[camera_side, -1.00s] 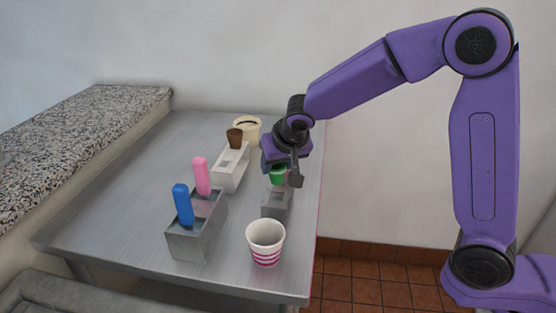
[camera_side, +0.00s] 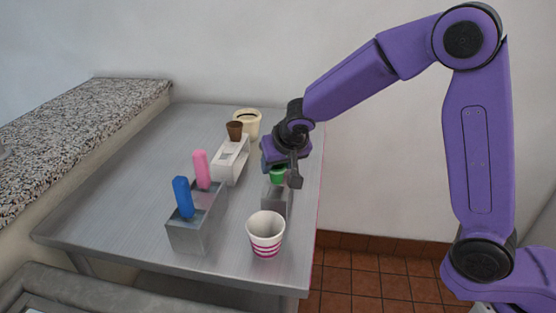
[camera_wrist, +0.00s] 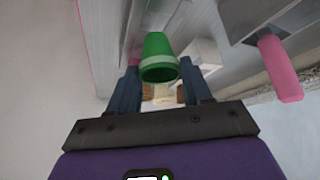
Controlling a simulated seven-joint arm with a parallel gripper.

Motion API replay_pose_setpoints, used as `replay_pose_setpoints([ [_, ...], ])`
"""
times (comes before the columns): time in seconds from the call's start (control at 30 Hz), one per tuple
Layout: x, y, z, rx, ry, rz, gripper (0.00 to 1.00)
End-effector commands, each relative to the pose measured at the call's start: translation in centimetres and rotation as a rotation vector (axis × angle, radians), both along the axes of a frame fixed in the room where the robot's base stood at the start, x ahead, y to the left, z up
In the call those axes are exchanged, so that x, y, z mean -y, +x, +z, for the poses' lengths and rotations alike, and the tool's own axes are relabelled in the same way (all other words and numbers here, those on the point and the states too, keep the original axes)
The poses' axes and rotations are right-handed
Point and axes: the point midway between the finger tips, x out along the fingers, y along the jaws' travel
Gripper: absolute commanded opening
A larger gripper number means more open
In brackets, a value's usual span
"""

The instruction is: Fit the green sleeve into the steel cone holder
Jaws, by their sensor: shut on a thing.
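My gripper (camera_side: 279,172) is shut on the green sleeve (camera_side: 278,176), a small tapered cup. The sleeve sits at the far end of the grey steel cone holder (camera_side: 277,200), directly over or just in its far hole; a finger hides part of it, so I cannot tell how deep it is. The holder's nearer hole looks empty. In the wrist view the green sleeve (camera_wrist: 159,52) is between the two blue-grey fingers, its wider rim towards the camera.
A striped paper cup (camera_side: 265,236) stands in front of the holder. To the left are a steel block (camera_side: 188,238) with blue and pink bars, a white holder (camera_side: 230,162) with a brown cone, and a cream pot (camera_side: 254,122). The table's right edge is close.

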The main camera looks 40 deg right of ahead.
Motion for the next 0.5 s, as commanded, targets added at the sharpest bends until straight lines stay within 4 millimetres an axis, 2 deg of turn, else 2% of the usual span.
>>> replay_pose_setpoints([
  [0.5,0.00,-0.03,-1.14,-0.001,0.000,0.000,0.21],
])
